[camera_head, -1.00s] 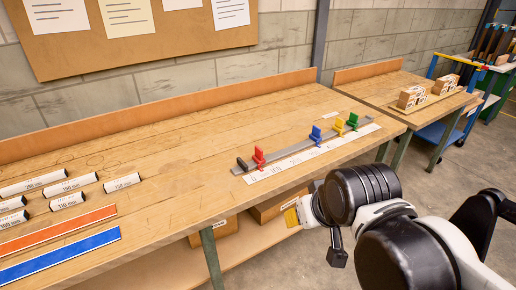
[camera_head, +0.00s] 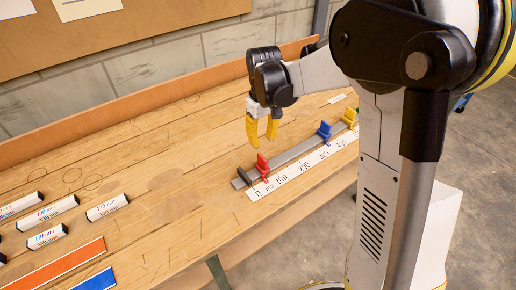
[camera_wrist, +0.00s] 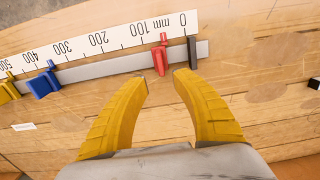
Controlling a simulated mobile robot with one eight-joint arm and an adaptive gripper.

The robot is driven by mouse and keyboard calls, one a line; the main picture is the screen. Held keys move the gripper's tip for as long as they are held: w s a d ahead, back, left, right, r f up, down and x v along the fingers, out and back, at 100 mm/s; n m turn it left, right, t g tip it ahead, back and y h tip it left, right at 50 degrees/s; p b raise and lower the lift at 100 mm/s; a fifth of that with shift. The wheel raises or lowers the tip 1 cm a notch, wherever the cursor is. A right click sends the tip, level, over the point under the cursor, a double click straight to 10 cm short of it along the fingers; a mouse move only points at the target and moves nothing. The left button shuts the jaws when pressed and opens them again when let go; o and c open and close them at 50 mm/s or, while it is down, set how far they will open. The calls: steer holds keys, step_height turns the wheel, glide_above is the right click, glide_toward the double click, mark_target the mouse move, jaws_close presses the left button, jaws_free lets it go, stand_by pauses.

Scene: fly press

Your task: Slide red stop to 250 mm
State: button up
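The red stop (camera_head: 262,166) sits on a grey rail (camera_head: 296,153) near the 0 end of a white mm scale (camera_head: 300,167). In the wrist view the red stop (camera_wrist: 159,60) stands at roughly 50 mm, beside a dark end block (camera_wrist: 193,52). My gripper (camera_head: 261,142) points down above the bench, close to the red stop. Its two yellow fingers are apart and empty. In the wrist view its fingertips (camera_wrist: 162,77) lie just short of the red stop, not gripping it.
A blue stop (camera_head: 324,130) stands near 350 mm, with a yellow stop (camera_head: 349,116) farther along. The green stop is not in view. Labelled blocks (camera_head: 107,208) and orange and blue strips lie at left on the bench (camera_head: 150,165). A low back board (camera_head: 130,115) runs behind.

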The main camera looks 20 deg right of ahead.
mark_target(262, 157)
step_height(262, 157, down, 10)
steer(key=b, duration=0.3)
steer(key=shift+s+r, duration=0.1)
steer(key=shift+r, duration=0.05)
steer(key=shift+c, duration=0.5)
jaws_close()
